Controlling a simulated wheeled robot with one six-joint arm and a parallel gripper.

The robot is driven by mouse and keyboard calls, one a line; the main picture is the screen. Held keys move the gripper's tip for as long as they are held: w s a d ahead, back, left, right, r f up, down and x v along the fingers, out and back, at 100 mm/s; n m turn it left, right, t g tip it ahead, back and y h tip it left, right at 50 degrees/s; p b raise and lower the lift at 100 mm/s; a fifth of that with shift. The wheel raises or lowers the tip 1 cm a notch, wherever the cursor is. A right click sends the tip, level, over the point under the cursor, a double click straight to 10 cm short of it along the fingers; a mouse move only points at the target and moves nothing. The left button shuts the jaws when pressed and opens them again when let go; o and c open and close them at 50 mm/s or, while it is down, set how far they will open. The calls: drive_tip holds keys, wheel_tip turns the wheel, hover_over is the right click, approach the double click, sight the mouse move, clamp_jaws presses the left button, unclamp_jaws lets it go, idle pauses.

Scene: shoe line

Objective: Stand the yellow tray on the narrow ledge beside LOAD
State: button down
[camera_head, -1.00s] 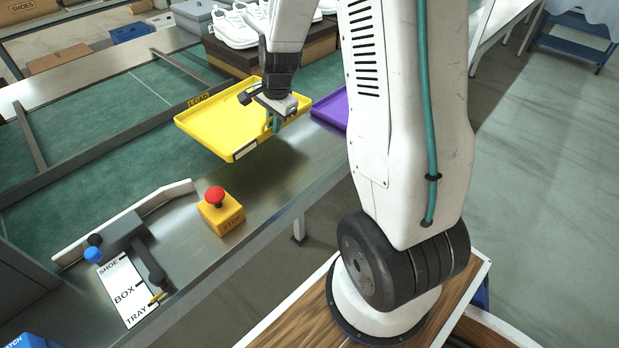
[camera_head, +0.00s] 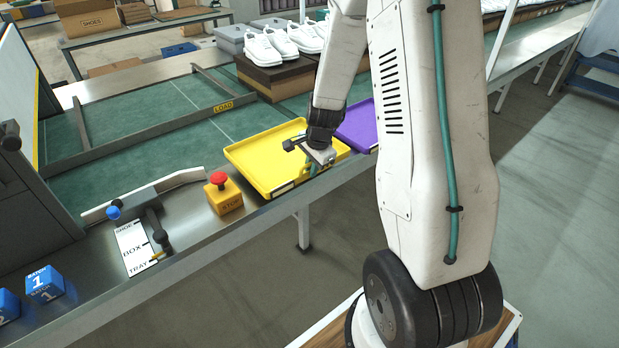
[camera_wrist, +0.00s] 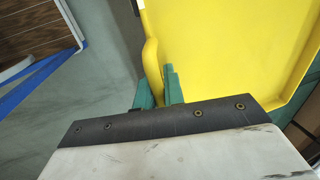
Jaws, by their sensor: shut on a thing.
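The yellow tray (camera_head: 262,155) is a shallow rimmed tray in the head view, over the metal ledge (camera_head: 190,222) along the front of the green belt. My gripper (camera_head: 312,172) is shut on its near right rim. In the wrist view the tray (camera_wrist: 225,50) fills the upper right, and the green fingers (camera_wrist: 158,88) pinch its rim from both sides. The tray looks nearly level; whether its underside touches the ledge I cannot tell. The LOAD label (camera_head: 223,107) sits on a dark rail behind the tray, to its left.
A purple tray (camera_head: 358,126) lies just right of the yellow one. A yellow STOP box with a red button (camera_head: 221,191) stands left of it. Farther left are a SHOE/BOX/TRAY lever panel (camera_head: 134,247) and blue batch cubes (camera_head: 45,284). White shoes on brown boxes (camera_head: 272,78) stand behind.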

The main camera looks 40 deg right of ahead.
drive_tip(key=shift+s+x, duration=0.2)
drive_tip(key=shift+x, duration=0.75)
drive_tip(key=shift+s+x, duration=0.2)
drive_tip(key=shift+x, duration=0.75)
drive_tip(key=shift+f, duration=0.25)
drive_tip(key=c, duration=1.5)
unclamp_jaws()
drive_tip(key=shift+r, duration=0.1)
drive_tip(key=s+a+r+n, duration=0.2)
drive_tip(key=s+a+r, duration=0.1)
drive_tip(key=r, duration=0.7)
drive_tip(key=s+a+r+n, duration=0.2)
drive_tip(key=s+a+r, duration=0.1)
drive_tip(key=r, duration=0.6)
drive_tip(key=s+a+r+n, duration=0.3)
drive_tip(key=s+n, duration=0.1)
drive_tip(key=s, duration=0.3)
drive_tip(key=s+a+r+n, duration=0.4)
drive_tip(key=s+n, duration=0.1)
drive_tip(key=s, duration=0.2)
drive_tip(key=s+a+r+n+g, duration=0.1)
drive_tip(key=s+a+r+n, duration=0.3)
drive_tip(key=s, duration=0.3)
drive_tip(key=shift+r+n, duration=0.25)
drive_tip(key=shift+n, duration=0.05)
